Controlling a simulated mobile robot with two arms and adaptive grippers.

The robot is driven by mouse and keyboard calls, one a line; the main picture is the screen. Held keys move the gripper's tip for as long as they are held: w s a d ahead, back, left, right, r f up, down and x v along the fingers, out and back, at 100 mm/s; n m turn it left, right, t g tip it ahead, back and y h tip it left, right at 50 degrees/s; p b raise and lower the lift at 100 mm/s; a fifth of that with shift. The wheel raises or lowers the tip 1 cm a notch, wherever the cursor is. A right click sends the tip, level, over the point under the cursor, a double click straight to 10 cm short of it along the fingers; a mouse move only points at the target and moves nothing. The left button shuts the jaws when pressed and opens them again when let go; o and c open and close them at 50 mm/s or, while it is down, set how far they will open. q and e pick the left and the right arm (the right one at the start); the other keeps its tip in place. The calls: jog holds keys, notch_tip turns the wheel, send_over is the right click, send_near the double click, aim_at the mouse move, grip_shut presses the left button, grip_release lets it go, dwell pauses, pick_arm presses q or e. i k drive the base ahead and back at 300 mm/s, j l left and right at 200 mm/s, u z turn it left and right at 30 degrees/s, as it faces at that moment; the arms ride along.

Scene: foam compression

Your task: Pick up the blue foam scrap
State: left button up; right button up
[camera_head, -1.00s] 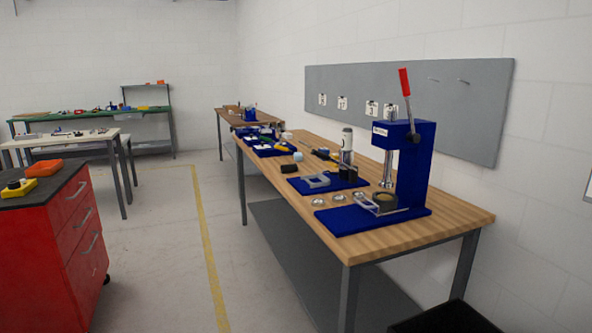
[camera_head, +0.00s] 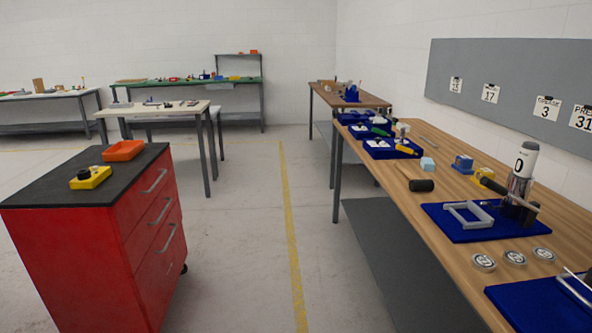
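A small light blue block (camera_head: 428,164), which looks like the blue foam scrap, lies on the wooden workbench (camera_head: 450,215) on the right. Neither of my grippers is in view.
Blue mats (camera_head: 468,236) and several silver discs (camera_head: 484,262) lie on the bench.

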aim_at(427, 164)
jog(key=i, duration=1)
jog(key=i+j+z, duration=0.1)
jog(key=i, duration=0.95)
